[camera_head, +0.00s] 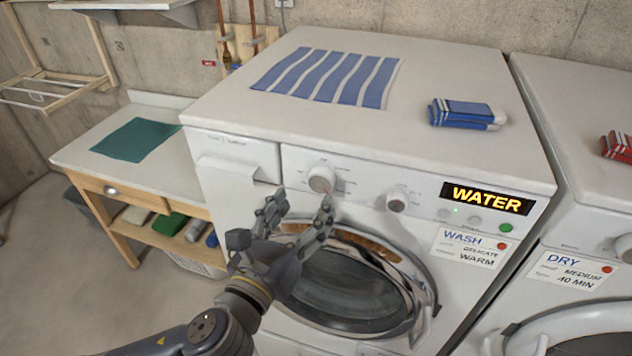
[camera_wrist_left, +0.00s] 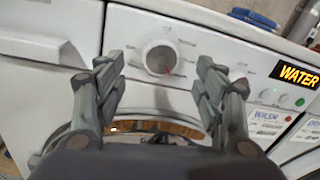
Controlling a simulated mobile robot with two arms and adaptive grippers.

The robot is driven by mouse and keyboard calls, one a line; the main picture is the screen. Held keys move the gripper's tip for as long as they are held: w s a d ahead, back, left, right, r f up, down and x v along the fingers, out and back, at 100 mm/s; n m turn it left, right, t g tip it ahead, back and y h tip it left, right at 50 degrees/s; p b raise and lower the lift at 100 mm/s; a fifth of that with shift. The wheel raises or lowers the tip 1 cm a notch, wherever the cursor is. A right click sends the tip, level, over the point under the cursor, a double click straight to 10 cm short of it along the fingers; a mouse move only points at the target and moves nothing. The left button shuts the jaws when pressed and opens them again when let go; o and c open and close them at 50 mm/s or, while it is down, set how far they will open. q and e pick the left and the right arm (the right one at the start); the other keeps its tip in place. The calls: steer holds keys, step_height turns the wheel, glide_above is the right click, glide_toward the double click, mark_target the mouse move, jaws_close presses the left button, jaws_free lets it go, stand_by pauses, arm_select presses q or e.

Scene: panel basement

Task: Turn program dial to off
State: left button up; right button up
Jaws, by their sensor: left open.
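The program dial (camera_head: 321,179) is a round white knob on the washer's front panel, left of centre. In the left wrist view the dial (camera_wrist_left: 160,59) shows between and beyond the fingertips, with a small red mark at its lower right. My left gripper (camera_head: 300,207) is open just in front of and below the dial, one finger to each side. It looks apart from the dial, with nothing between its fingers. The washer (camera_head: 240,150) has a lit display (camera_head: 487,198) reading "WATER". My right gripper is in neither view.
A second smaller knob (camera_head: 397,201) sits right of the dial, with a green button (camera_head: 505,228) beyond. The round door (camera_head: 362,290) is below. A striped cloth (camera_head: 327,77) and folded blue cloths (camera_head: 465,113) lie on top. A dryer (camera_head: 590,140) stands at right.

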mark_target(318, 183)
arm_select(q)
steer(key=p+x, duration=0.1)
steer(key=x, duration=0.4)
steer(key=shift+d+r, duration=0.1)
steer(key=shift+r, duration=0.1)
steer(key=shift+w+d+f+p, duration=0.1)
steer(key=shift+w+d+p, duration=0.1)
steer(key=shift+w+p, duration=0.3)
steer(key=shift+w, duration=0.1)
steer(key=shift+c, duration=0.9)
steer(key=c, duration=0.9)
